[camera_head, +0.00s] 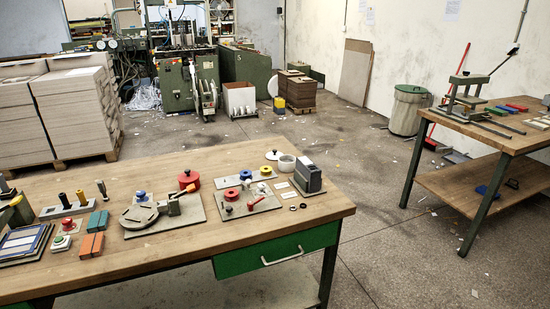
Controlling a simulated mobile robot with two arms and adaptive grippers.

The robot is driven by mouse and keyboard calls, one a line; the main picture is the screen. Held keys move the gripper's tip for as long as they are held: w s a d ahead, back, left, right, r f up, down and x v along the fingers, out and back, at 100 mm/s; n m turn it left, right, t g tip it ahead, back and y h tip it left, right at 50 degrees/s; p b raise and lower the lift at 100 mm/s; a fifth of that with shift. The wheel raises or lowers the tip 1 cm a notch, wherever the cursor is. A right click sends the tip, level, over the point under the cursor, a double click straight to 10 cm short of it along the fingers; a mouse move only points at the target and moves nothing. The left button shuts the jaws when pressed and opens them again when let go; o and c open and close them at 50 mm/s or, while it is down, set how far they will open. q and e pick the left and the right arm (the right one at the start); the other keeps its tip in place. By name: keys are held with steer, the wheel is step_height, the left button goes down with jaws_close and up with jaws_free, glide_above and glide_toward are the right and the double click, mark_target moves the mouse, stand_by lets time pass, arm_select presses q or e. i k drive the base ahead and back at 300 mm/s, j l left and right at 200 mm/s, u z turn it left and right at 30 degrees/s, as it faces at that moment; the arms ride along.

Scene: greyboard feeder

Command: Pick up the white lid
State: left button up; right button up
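A small round white lid (272,156) with a dark knob on top lies near the far edge of the wooden workbench (240,229), toward its right end. A pale round pot (287,164) stands close beside it on the right. From this angle I cannot tell whether the lid and pot touch. Neither of my grippers is in view.
A second bench (480,135) stands at the right. Floor between benches is mostly open.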

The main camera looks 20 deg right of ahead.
mark_target(274, 156)
steer(key=i+l+z, duration=0.2)
steer(key=l+z, duration=0.25)
steer(key=i+l+z, duration=0.25)
steer(key=z, duration=0.2)
steer(key=i+l+z, duration=0.15)
steer(key=i+z, duration=0.15)
steer(key=z, duration=0.15)
steer(key=i+l+z, duration=0.1)
steer(key=i+z, duration=0.3)
steer(key=i+l+z, duration=0.2)
steer(key=i+z, duration=0.7)
steer(key=i+u, duration=0.7)
steer(key=i+l+u, duration=0.2)
steer(key=u, duration=0.15)
steer(key=i, duration=0.05)
